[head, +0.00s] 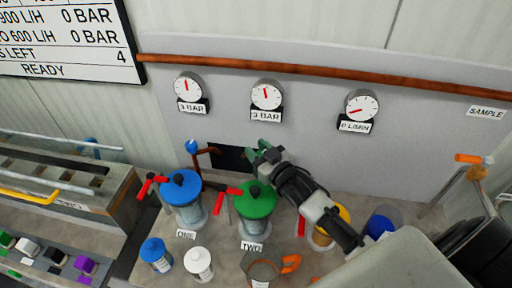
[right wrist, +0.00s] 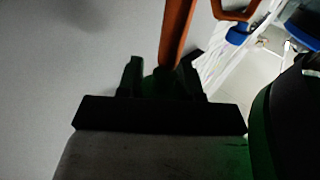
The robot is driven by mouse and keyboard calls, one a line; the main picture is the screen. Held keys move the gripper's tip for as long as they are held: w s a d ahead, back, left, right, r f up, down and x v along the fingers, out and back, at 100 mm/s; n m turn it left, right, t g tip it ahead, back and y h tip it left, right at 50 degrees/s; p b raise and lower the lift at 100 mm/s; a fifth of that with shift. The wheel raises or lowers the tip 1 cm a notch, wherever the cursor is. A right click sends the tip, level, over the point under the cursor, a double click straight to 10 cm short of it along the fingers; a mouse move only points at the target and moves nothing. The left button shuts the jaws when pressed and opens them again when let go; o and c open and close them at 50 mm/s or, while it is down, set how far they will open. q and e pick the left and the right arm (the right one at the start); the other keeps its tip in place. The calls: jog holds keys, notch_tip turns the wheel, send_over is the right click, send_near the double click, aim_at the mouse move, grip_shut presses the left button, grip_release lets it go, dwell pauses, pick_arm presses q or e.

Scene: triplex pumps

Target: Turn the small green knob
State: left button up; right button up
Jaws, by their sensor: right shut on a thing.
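My right gripper (head: 258,151) reaches in from the lower right in the head view, with its fingertips in front of the grey back panel, above the green-lidded canister (head: 257,203). It is shut on the small green knob, which is mostly hidden by the fingers in the head view. In the right wrist view the knob (right wrist: 161,83) shows as a dark green shape between the two fingers, at the end of a copper pipe (right wrist: 177,35). The knob's turn angle cannot be told. My left gripper is not in view.
A small blue knob (head: 192,146) on a pipe and a blue-lidded canister (head: 182,190) stand to the left. Red-handled levers are beside the canisters. Three gauges (head: 266,95) hang above. A yellow-topped canister (head: 334,222) is partly behind my right arm.

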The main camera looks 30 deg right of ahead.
jog(key=shift+d+m+h, duration=0.2)
jog(key=shift+m+h, duration=1)
jog(key=shift+h, duration=0.9)
jog(key=o, duration=0.9)
jog(key=shift+d, duration=0.1)
jog(key=shift+y, duration=0.5)
